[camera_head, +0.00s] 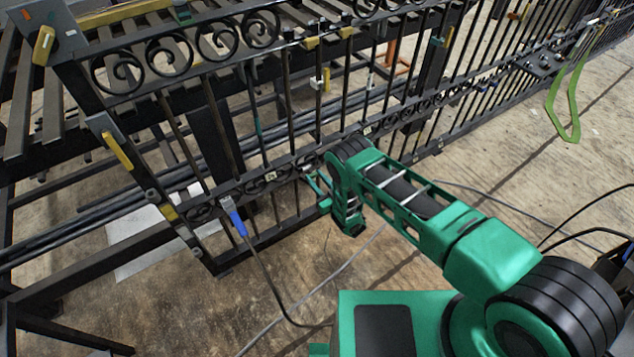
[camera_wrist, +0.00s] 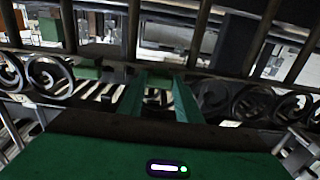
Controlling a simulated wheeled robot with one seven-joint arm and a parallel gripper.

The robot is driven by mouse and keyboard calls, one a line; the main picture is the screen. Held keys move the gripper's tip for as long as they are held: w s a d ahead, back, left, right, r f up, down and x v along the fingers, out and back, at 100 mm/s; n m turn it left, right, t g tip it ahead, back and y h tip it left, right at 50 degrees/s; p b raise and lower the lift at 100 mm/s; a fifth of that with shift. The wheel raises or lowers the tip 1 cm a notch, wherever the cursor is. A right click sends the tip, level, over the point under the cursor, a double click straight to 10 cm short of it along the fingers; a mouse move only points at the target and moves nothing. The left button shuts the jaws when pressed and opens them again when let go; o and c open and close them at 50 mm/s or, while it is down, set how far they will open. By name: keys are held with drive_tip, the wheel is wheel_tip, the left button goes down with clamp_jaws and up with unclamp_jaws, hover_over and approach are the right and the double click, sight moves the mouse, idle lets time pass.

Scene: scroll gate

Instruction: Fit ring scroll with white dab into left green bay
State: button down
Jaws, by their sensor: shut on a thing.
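My gripper (camera_head: 314,182) is at the lower rail of the black gate, and its green fingers point at the row of scrolls. In the wrist view my gripper (camera_wrist: 160,80) has its two fingers close around a small piece with a pale spot, the ring scroll (camera_wrist: 157,97), at the rail. The head view does not show this piece clearly behind my fingers. A green block (camera_wrist: 88,70) shows on the rail left of my fingers; I cannot tell whether it marks the left green bay. Dark bars partly hide the far side.
Black scrolls (camera_wrist: 50,76) fill the rail left of my gripper, and more scrolls (camera_wrist: 250,101) are to its right. Upright gate bars stand close around my fingers. A blue-handled tool (camera_head: 237,223) with a cable hangs at the lower left. The floor (camera_head: 300,265) before the gate is mostly open.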

drive_tip(key=c, duration=1.3)
unclamp_jaws()
drive_tip(key=shift+w+a, duration=0.1)
drive_tip(key=shift+a, duration=0.05)
drive_tip(key=v, duration=1.1)
drive_tip(key=shift+w, duration=0.1)
